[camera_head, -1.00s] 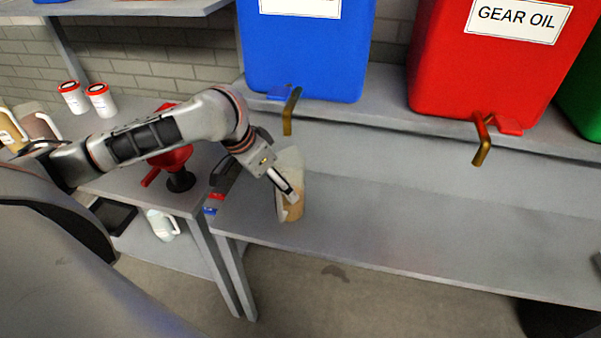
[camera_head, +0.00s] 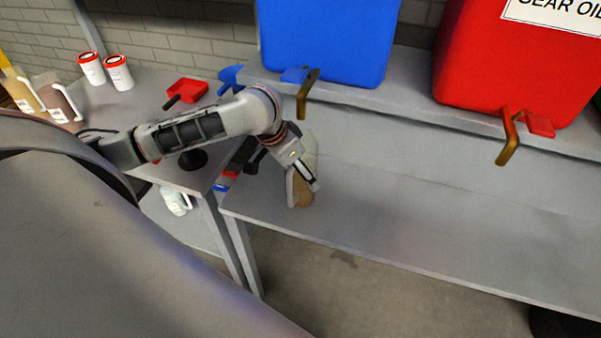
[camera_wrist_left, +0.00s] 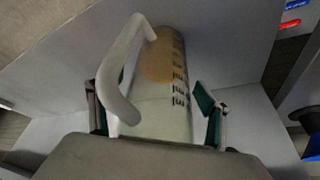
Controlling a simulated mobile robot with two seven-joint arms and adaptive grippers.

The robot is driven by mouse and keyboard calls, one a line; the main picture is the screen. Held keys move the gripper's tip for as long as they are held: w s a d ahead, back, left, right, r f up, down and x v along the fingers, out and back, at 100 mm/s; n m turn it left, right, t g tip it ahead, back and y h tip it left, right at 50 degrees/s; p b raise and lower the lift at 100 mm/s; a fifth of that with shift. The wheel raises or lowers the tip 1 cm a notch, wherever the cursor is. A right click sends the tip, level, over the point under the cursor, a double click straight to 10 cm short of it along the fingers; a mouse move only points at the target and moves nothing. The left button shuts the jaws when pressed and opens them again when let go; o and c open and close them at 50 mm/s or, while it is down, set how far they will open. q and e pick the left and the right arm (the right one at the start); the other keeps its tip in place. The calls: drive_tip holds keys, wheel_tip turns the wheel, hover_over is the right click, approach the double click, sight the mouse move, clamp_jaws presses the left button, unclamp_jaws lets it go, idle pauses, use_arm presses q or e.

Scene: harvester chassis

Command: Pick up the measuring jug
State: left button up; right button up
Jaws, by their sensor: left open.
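The measuring jug (camera_head: 302,197) is a translucent pale vessel with brownish liquid low in it, standing on the grey bench near its front edge. In the left wrist view the jug (camera_wrist_left: 160,105) shows its pale handle and dark scale marks. My left gripper (camera_head: 303,182) is at the jug and hides part of it in the head view. In the left wrist view my left gripper's (camera_wrist_left: 155,112) dark green finger pads are apart, one on each side of the jug. I cannot tell whether they touch it. My right gripper is not in view.
A blue tank (camera_head: 325,45) and a red tank (camera_head: 515,60) with brass taps stand on a raised shelf behind the bench. White tubs (camera_head: 118,73), a red funnel-like item (camera_head: 187,90) and other jugs (camera_head: 57,95) are left. The bench right of the jug is clear.

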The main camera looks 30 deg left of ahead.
use_arm(q)
drive_tip(key=shift+w, duration=0.1)
drive_tip(key=c, duration=1.7)
drive_tip(key=shift+a, duration=0.1)
